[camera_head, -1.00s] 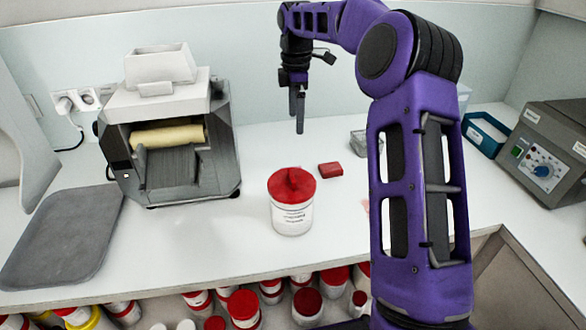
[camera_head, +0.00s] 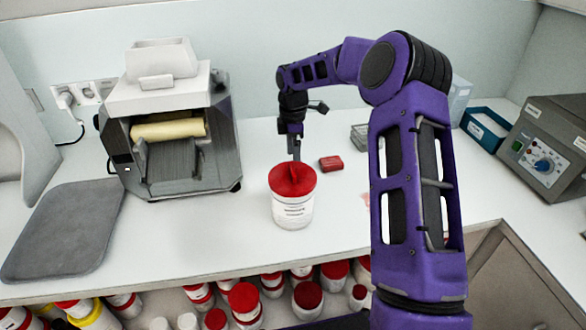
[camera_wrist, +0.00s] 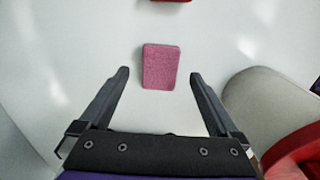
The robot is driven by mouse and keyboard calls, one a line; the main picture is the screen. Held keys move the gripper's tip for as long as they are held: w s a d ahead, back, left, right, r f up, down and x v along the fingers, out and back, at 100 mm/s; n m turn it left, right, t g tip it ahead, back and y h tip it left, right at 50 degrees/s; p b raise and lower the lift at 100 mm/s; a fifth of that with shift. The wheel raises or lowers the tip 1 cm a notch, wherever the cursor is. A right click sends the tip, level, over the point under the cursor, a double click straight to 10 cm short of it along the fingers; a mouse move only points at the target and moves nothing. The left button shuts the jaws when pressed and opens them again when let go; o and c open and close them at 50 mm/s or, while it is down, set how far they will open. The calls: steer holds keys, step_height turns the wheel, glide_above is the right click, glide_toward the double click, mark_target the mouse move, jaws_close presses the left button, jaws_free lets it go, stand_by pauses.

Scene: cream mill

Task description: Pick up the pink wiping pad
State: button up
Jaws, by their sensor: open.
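The pink wiping pad (camera_wrist: 161,67) is a small flat rectangle on the white table in the wrist view. It lies slightly beyond the fingertips and between their lines, apart from both fingers. I do not make it out in the head view, where the tub seems to hide it. My gripper (camera_wrist: 160,74) is open and empty, pointing down at the table. In the head view my gripper (camera_head: 295,157) is just behind the red-lidded white tub, its tips close to the lid's far edge in the picture.
The red-lidded tub (camera_head: 293,209) is close to the right finger in the wrist view. A small red block (camera_head: 331,164) lies right of my gripper. A grey machine (camera_head: 180,150) stands left, beside a grey mat (camera_head: 65,230). A control box (camera_head: 545,150) and blue tray (camera_head: 485,128) are at right.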

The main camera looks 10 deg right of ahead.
step_height(320, 180, down, 2)
steer(key=shift+f, duration=0.1)
steer(key=c, duration=1.4)
step_height(320, 180, up, 10)
steer(key=shift+r, duration=0.1)
steer(key=o, duration=0.6)
steer(key=c, duration=0.5)
